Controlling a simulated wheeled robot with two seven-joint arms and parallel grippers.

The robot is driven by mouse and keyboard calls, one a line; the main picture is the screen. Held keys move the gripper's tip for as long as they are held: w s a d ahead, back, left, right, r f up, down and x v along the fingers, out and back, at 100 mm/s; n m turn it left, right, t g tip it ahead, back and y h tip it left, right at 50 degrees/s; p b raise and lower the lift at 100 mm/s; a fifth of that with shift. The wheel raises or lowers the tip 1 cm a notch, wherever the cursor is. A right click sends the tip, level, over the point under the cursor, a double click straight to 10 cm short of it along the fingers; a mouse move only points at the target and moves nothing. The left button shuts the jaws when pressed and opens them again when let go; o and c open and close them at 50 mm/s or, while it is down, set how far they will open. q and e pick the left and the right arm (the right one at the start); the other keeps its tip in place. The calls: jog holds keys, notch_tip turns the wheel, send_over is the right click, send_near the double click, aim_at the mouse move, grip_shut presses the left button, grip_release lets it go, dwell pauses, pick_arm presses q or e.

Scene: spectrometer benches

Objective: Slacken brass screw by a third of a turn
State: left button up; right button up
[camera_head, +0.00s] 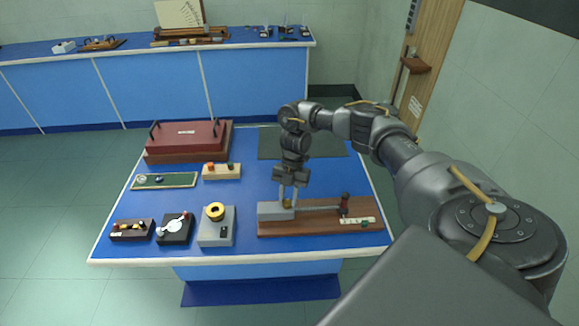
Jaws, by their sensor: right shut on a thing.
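The brass screw (287,204) shows as a small gold-coloured spot on top of a grey block (275,212). The block sits at the left end of a brown wooden base (310,225) on the blue bench. My right gripper (288,201) points down from above with its fingers on either side of the screw, shut on it. The fingers partly hide the screw, and its turn angle is too small to tell. My left gripper is not in view.
Small instruments, including a grey box with a yellow ring (216,230), stand to the left. A red-brown case (187,142) lies behind. Bare blue bench shows between them.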

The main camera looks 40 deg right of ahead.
jog(key=shift+a+f+n+g+h, duration=0.15)
jog(key=shift+n+g+h, duration=0.25)
jog(key=shift+n, duration=0.8)
jog(key=o, duration=1)
jog(key=shift+c, duration=0.2)
jog(key=shift+r, duration=0.2)
jog(key=shift+w+r, duration=0.2)
jog(key=shift+r, duration=0.1)
jog(key=b+v, duration=0.1)
jog(key=v, duration=0.9)
jog(key=shift+s, duration=0.1)
